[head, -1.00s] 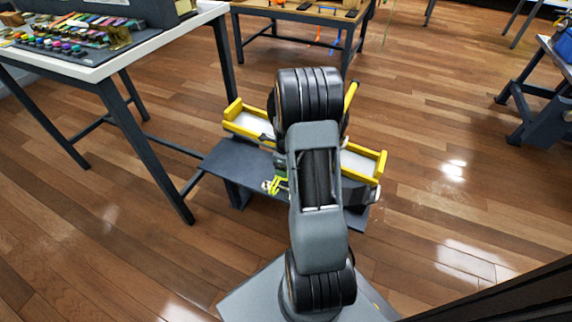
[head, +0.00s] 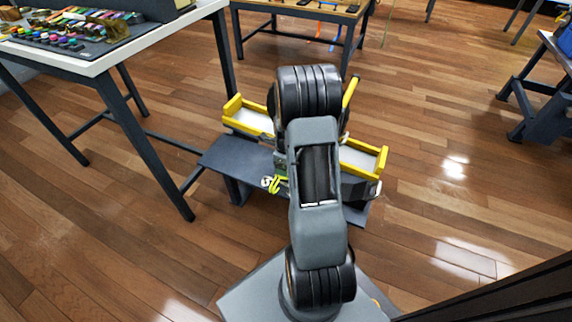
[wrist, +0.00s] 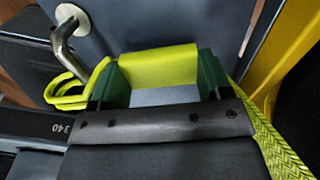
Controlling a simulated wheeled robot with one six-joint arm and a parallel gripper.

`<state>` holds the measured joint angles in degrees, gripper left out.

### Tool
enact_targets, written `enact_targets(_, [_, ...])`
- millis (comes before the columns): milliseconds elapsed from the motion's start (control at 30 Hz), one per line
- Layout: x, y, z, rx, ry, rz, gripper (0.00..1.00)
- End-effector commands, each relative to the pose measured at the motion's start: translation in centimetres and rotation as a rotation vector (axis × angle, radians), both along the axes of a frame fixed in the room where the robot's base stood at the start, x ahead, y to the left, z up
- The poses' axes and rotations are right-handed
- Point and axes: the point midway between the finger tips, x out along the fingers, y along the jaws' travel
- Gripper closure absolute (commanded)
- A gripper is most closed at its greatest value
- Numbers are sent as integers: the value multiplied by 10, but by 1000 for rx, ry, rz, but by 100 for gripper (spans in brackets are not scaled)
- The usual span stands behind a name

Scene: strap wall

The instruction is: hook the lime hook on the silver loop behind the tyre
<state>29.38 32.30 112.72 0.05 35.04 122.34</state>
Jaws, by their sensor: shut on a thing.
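My gripper (wrist: 158,88) is shut on the lime hook's block (wrist: 160,66), between two dark green fingers. The hook's bent lime prongs (wrist: 68,92) stick out to the left. The silver loop (wrist: 62,46), a bent bar on a round plate, stands on a dark panel at the upper left. Its lower end meets the prongs in the picture; I cannot tell whether the hook is around it or only beside it. I cannot make out the tyre for certain.
A lime woven strap (wrist: 272,140) runs down the right of the wrist view, beside a yellow rail (wrist: 290,55). In the head view a yellow-edged carrier (head: 362,160) stands over a dark platform (head: 225,160). A white-topped table (head: 100,68) is at the left.

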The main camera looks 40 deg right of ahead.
Motion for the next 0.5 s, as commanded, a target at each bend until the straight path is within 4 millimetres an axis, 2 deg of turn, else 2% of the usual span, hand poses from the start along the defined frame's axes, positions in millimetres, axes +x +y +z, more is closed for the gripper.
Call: enact_targets(500, [3, -5, -1, -1, -2, 0, 55])
